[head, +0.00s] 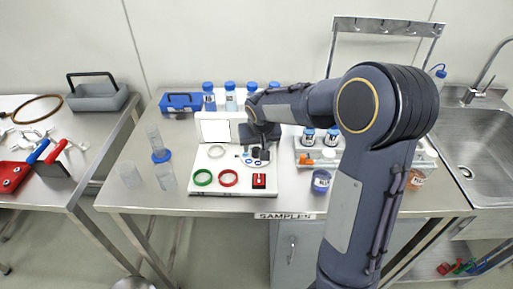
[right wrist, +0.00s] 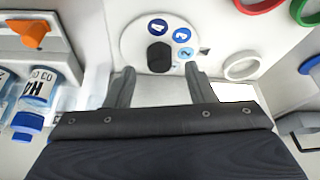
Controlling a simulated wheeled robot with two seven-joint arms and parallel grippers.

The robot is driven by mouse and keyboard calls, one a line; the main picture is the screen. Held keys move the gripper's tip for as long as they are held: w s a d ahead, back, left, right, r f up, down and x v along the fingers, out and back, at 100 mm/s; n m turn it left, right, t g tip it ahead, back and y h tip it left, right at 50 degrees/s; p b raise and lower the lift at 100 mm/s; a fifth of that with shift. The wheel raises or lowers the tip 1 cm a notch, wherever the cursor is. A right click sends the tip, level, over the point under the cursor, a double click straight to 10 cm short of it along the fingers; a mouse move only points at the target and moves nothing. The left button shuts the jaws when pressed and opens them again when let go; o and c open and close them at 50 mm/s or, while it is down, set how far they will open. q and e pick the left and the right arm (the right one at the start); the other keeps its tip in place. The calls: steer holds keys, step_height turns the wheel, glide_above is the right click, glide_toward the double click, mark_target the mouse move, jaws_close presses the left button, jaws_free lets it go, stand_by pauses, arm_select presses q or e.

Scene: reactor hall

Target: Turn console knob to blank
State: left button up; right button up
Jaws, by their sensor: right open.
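The white console (head: 210,177) stands on the middle table, with a raised white panel at its back. Its dial (head: 246,162) is a pale disc, partly hidden by my right gripper in the head view. In the right wrist view the dial (right wrist: 132,42) shows blue round marks numbered 4, 3 and 2. The dark knob (right wrist: 159,57) sits on the disc below these marks. My left gripper is not in view.
A rack with vials (head: 308,137) stands to the right. Blue-capped bottles (head: 209,97) stand behind. Clear cylinders (head: 165,177) stand left.

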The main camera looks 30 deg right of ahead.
mark_target(257, 149)
steer(key=shift+x, duration=1.4)
steer(key=c, duration=1)
steer(key=n, duration=0.1)
steer(key=n+y+b, duration=0.1)
steer(key=n, duration=0.1)
steer(key=shift+d+n, duration=0.25)
steer(key=shift+n, duration=0.05)
steer(key=n+y+b, duration=0.1)
steer(key=n, duration=0.2)
steer(key=shift+n+y, duration=0.3)
steer(key=shift+y, duration=0.1)
steer(key=shift+d+n+g+y+b, duration=0.1)
steer(key=shift+n+g+y+b, duration=0.25)
steer(key=shift+n, duration=0.9)
steer(key=shift+n+g+y+b, duration=0.15)
steer(key=shift+n+y, duration=0.3)
steer(key=shift+n, duration=0.8)
